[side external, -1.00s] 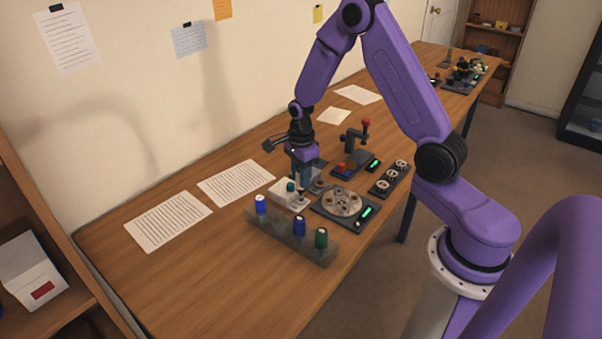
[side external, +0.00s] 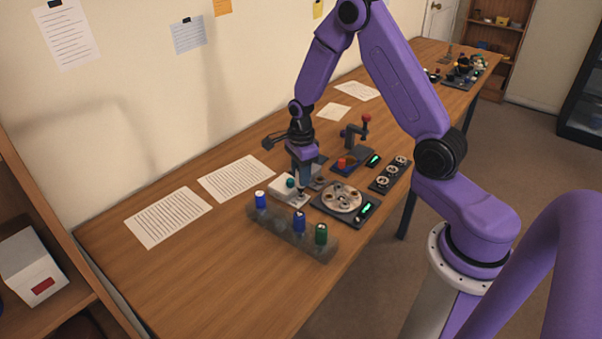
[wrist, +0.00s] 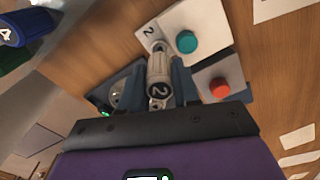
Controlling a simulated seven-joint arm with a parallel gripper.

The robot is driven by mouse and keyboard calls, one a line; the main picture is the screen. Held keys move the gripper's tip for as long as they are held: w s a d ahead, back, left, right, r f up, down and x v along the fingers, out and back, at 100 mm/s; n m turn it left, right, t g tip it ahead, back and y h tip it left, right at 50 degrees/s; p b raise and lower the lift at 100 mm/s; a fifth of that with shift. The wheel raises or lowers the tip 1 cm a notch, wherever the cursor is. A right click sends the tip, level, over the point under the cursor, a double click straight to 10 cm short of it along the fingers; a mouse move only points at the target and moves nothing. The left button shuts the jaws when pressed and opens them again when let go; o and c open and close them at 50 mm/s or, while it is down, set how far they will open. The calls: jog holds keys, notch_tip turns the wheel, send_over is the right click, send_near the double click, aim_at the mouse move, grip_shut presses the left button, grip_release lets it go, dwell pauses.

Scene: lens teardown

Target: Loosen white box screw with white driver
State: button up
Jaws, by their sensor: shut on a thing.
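The white box (side external: 283,195) with a teal button (side external: 290,183) stands on the table under my gripper. In the wrist view the white box (wrist: 170,22) bears a "2", and its teal button (wrist: 187,41) faces up. The driver points at the box's near corner, where a round metal screw spot (wrist: 158,47) shows. I cannot tell whether the tip touches the screw. In the side view my gripper (side external: 302,182) hides most of the driver.
A grey rack (side external: 285,239) with two blue drivers and a green one stands in front. A round plate fixture (side external: 343,200) is close on the right. Behind it is a device with a red button (side external: 342,162). Paper sheets (side external: 168,219) lie left, with bare table around.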

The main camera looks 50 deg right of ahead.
jog(key=shift+f, duration=0.75)
dwell(0.8)
jog(key=n, duration=0.3)
jog(key=shift+r+n, duration=0.1)
jog(key=shift+n, duration=0.2)
jog(key=shift+n, duration=1.8)
jog(key=shift+n, duration=1.8)
